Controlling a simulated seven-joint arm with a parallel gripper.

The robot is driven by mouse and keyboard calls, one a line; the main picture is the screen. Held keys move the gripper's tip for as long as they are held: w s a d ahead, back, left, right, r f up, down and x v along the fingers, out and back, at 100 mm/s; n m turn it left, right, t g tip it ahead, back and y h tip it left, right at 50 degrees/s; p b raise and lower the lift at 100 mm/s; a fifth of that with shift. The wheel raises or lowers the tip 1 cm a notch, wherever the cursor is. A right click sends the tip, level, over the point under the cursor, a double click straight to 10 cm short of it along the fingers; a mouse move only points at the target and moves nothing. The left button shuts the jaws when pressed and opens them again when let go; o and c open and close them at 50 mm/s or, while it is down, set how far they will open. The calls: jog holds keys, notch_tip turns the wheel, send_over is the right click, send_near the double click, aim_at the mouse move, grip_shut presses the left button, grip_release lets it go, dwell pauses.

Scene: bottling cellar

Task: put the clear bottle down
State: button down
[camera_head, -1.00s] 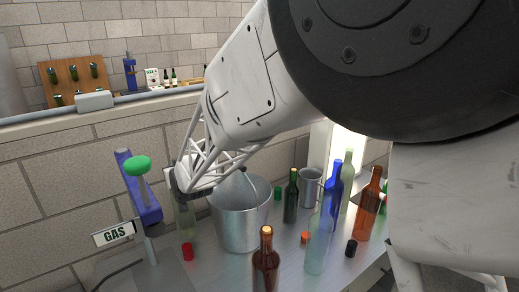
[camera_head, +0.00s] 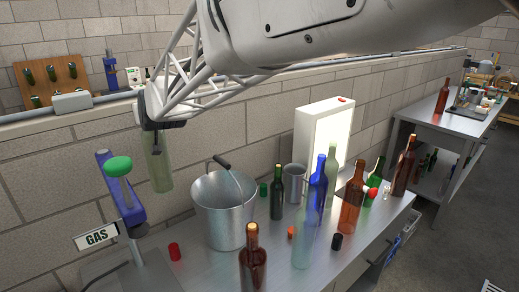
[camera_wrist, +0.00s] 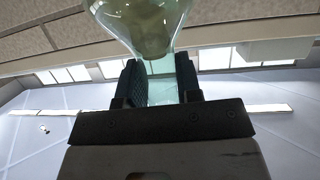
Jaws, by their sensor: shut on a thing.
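My gripper (camera_head: 163,122) is shut on a pale, greenish see-through bottle (camera_head: 157,170) and holds it roughly upright below the jaws. The bottle hangs in the air, left of the bucket and right of the gas stand. In the wrist view, the glass (camera_wrist: 160,88) sits between the two dark fingers of my gripper (camera_wrist: 161,75), with its wider part beyond them. Its lower end shows clear of the metal table (camera_head: 200,262) in the head view. Another clear bottle (camera_head: 304,240) stands upright on the table.
A metal bucket (camera_head: 222,225) stands near the held bottle. Green (camera_head: 277,200), brown (camera_head: 253,268), blue (camera_head: 318,185) and amber (camera_head: 350,208) bottles, a mug (camera_head: 294,183) and loose caps crowd the right. The gas stand (camera_head: 122,190) is at left. A lit panel (camera_head: 318,130) stands behind.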

jog(key=w+d+r+m+t+h, duration=0.15)
jog(key=w+d, duration=0.25)
jog(key=d, duration=0.9)
jog(key=shift+n+g, duration=0.25)
jog(key=shift+w+f, duration=0.15)
jog(key=shift+f, duration=2.3)
notch_tip(320, 180, down, 6)
jog(key=shift+f, duration=0.15)
